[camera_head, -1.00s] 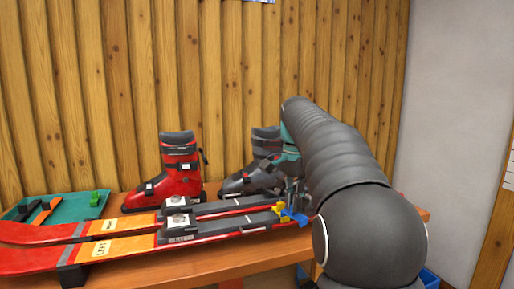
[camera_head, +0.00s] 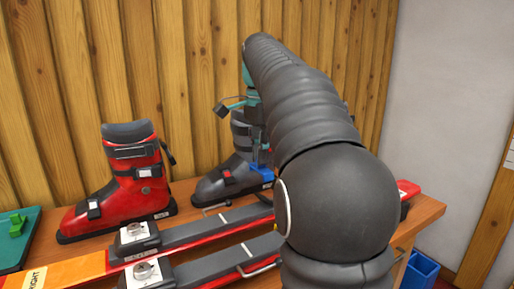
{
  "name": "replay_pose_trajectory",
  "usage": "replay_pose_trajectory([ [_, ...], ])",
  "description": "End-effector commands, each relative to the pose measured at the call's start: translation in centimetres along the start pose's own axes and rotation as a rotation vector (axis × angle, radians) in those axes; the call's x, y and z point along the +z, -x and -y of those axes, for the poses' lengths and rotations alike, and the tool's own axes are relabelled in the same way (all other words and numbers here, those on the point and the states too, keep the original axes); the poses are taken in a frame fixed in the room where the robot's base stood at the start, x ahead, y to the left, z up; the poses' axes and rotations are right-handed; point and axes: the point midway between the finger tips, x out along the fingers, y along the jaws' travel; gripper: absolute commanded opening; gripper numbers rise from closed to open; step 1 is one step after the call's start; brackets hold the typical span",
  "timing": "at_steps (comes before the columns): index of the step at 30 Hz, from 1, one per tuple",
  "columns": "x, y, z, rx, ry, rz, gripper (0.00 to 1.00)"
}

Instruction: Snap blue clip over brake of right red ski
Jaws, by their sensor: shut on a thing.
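The right red ski (camera_head: 75,270), marked RIGHT, lies on the bench as the farther of two skis, with a dark binding (camera_head: 200,229). A thin metal brake arm (camera_head: 215,207) sticks out along its far side. The nearer red ski (camera_head: 228,277) lies beside it, with a wire brake arm (camera_head: 261,270). My gripper (camera_head: 262,158) points down behind the right ski and is shut on the blue clip (camera_head: 263,175). The clip appears above or just behind the ski; its exact height and gap to the brake cannot be told. My arm hides the rear of both bindings.
A red boot (camera_head: 125,190) and a grey boot (camera_head: 228,180) stand behind the skis, the grey one close to my gripper. A green tray (camera_head: 12,258) lies at the left. A blue bin (camera_head: 420,272) sits low at the right. A wooden wall is behind.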

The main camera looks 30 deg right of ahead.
Motion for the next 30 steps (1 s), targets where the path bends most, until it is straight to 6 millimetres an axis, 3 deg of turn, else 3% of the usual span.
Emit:
replay_pose_trajectory([
  [18,0.0,-5.3,0.0,0.0,0.001,0.0,0.0],
  [30,0.0,-6.1,0.0,-0.001,0.001,0.0,0.0],
])
